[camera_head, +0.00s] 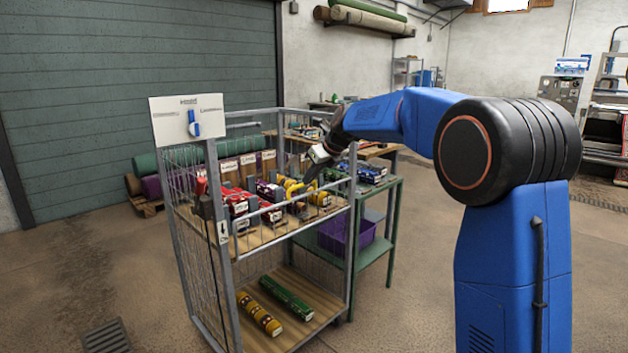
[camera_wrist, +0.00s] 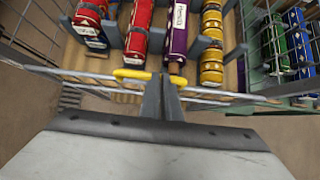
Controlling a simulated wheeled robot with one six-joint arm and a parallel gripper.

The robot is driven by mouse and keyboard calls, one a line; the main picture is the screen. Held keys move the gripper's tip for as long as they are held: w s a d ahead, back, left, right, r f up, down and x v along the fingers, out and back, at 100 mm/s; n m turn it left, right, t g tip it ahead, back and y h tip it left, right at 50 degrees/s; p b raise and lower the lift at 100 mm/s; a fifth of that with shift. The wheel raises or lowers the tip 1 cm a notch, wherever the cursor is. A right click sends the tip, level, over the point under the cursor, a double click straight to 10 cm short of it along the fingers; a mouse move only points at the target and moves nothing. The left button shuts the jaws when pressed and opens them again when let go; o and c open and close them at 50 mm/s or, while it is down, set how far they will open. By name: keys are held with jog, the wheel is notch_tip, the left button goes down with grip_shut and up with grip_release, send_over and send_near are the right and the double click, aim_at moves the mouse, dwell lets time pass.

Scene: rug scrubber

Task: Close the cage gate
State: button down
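The wire cage (camera_head: 182,262) stands left of the middle in the head view, with rolled rugs on two shelves. A low wire panel, seemingly the gate (camera_head: 290,228), crosses its front at the upper shelf. In the wrist view, a thin metal rail (camera_wrist: 60,72) runs across, with a yellow handle (camera_wrist: 130,74) at its middle. My gripper (camera_head: 312,172) reaches down at the cage's front right. The latch side is unclear.
A green-framed workbench (camera_head: 385,235) with a purple bin (camera_head: 345,236) stands close behind the cage on the right.

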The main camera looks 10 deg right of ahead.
jog(key=shift+w+a, duration=0.6)
jog(key=shift+a, duration=0.1)
jog(key=shift+w+a+f, duration=0.35)
jog(key=shift+f, duration=0.05)
jog(key=shift+s+r, duration=0.1)
jog(key=shift+r, duration=0.1)
jog(key=shift+d, duration=0.15)
jog(key=shift+d, duration=0.1)
